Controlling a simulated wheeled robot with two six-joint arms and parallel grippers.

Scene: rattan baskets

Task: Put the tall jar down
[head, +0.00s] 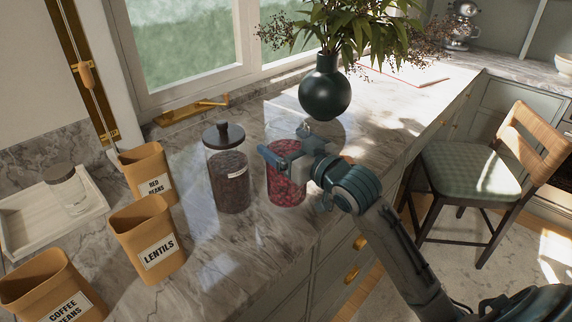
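A clear jar with red contents (286,188) is at the counter's front edge in the head view. My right gripper (295,172) is at its upper part, with one finger across its upper left and the other at its right side. The gripper looks closed on this jar and hides its top. The jar looks upright; I cannot tell whether its base touches the counter. My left gripper is not in view.
Tan canisters labelled red beans (141,164), lentils (136,225) and coffee beans (36,277) stand left on the marble counter (215,250). A dark round vase (325,92) with leafy branches stands behind my gripper. A pale tray (30,222) holds a small glass jar (68,184). A chair (470,165) stands right.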

